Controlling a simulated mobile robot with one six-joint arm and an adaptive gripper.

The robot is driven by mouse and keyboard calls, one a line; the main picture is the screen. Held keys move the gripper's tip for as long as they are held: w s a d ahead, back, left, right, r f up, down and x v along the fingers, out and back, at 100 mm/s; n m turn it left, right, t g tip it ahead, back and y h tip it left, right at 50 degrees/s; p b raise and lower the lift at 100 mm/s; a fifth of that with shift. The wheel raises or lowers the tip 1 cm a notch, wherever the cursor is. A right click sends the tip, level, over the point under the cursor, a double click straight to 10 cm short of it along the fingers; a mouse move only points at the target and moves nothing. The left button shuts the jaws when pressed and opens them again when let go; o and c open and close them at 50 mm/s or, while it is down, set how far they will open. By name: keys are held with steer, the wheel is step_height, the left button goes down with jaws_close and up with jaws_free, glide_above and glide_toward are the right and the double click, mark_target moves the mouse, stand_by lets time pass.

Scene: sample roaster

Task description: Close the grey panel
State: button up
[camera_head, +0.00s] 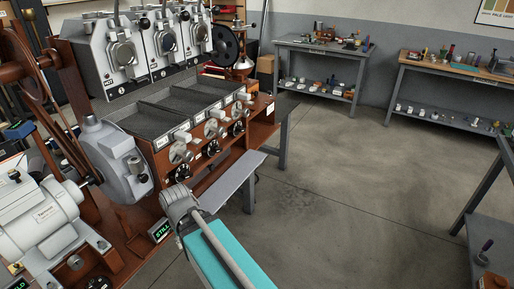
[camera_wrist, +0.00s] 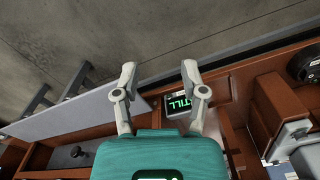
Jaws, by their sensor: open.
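The grey panel (camera_head: 232,181) is a long flat board that sticks out, lying roughly level, from the front of the brown wooden roaster bench (camera_head: 205,158). It stands open. In the wrist view the panel (camera_wrist: 75,117) runs across the left side, with a brown recess and a dark knob (camera_wrist: 76,152) beside it. My gripper (camera_wrist: 160,73) is open, with nothing between its two fingers. Its left finger overlaps the panel's right end in the wrist view; I cannot tell whether they touch. In the head view my arm's end is at the panel's near end, and the fingertips are not clear.
A small display reading "STILL" (camera_wrist: 181,103) sits on the bench edge by the right finger. Dials (camera_head: 212,148) and trays line the bench front above the panel. A grey motor (camera_head: 40,215) stands at left. Open concrete floor (camera_head: 330,190) lies to the right.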

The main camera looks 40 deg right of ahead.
mark_target(240, 183)
steer(key=w+d+f+m+t+y+b, duration=0.15)
steer(key=w+f+b, duration=0.25)
steer(key=f+b, duration=0.95)
steer(key=w+f+t+y+b, duration=0.15)
steer(key=w+f+b, duration=0.25)
steer(key=f+b, duration=0.95)
steer(key=w+d+r+m+t+y+b, duration=0.2)
steer(key=w+d+r+m+t+y, duration=0.15)
steer(key=w+d, duration=0.5)
steer(key=w+d+r+m+t, duration=0.1)
steer(key=d+r+m+t, duration=0.1)
steer(key=d, duration=0.6)
steer(key=w+d+r+m+t+h, duration=0.1)
steer(key=w+d+r+m+t, duration=0.1)
steer(key=d+r+t, duration=0.3)
steer(key=w+d+r+m+t, duration=0.2)
steer(key=d+r+m+t, duration=0.1)
steer(key=d, duration=0.9)
step_height(240, 183, up, 3)
steer(key=shift+w+f+m, duration=0.1)
steer(key=shift+f+m, duration=0.05)
steer(key=shift+m, duration=0.35)
steer(key=s+d+r+m+t+h, duration=0.2)
steer(key=d+m, duration=0.1)
steer(key=d, duration=0.5)
steer(key=s+d+r+m+t+h, duration=0.2)
steer(key=d+r+m+h, duration=0.1)
steer(key=d, duration=0.5)
steer(key=shift+h+p, duration=0.25)
steer(key=shift+p, duration=0.05)
